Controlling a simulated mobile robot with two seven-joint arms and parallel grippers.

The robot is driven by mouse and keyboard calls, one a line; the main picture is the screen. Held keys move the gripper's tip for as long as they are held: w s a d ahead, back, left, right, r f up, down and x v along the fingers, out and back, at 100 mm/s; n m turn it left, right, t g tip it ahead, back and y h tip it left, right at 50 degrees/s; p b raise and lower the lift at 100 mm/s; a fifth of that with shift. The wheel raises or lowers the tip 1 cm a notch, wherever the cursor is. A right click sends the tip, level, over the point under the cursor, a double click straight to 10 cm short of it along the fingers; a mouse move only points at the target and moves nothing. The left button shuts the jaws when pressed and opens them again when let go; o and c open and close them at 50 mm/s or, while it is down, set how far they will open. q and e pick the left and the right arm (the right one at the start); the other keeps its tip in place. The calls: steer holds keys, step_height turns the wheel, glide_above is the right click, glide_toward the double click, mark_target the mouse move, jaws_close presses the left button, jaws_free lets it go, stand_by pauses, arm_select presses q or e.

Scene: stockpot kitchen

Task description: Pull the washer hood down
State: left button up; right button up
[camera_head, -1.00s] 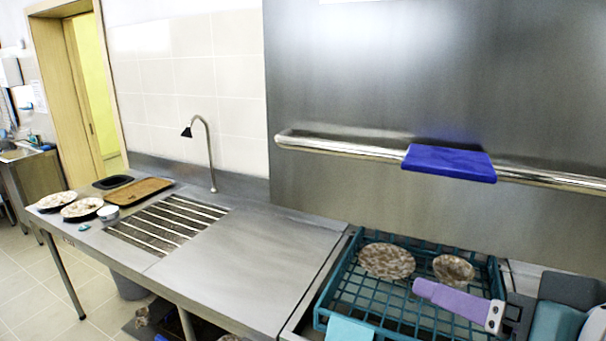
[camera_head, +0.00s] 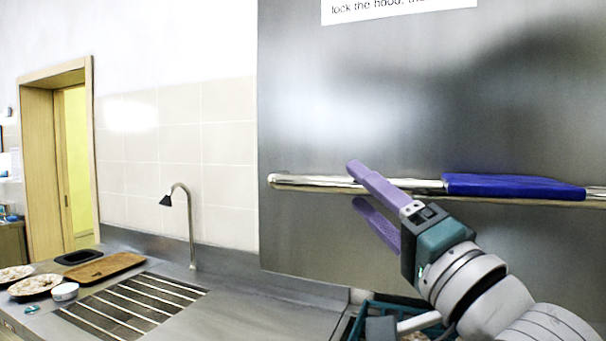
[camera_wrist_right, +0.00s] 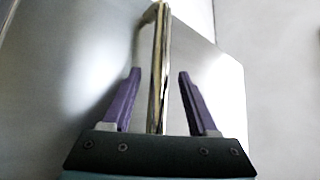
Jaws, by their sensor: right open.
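The washer hood (camera_head: 310,100) is a large steel panel on the right of the head view. A horizontal steel bar handle (camera_head: 300,182) runs along its lower part, with a blue sleeve (camera_head: 515,187) on it. My right gripper (camera_head: 354,184) has purple fingers and is at the bar, left of the sleeve. It is open, one finger above and one below the bar in the head view. In the right wrist view the bar (camera_wrist_right: 158,70) passes between the open fingers (camera_wrist_right: 160,76); contact cannot be told. My left gripper is not in view.
Under the hood, a teal dish rack (camera_head: 375,312) is partly hidden by my right arm. To the left are a steel counter (camera_head: 235,305) with a drain grate, a tap (camera_head: 190,225), a brown tray (camera_head: 105,268) and dirty plates (camera_head: 35,285).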

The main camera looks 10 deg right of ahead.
steer(key=shift+x, duration=1.2)
steer(key=shift+f, duration=0.1)
jaws_close()
stand_by(0.5)
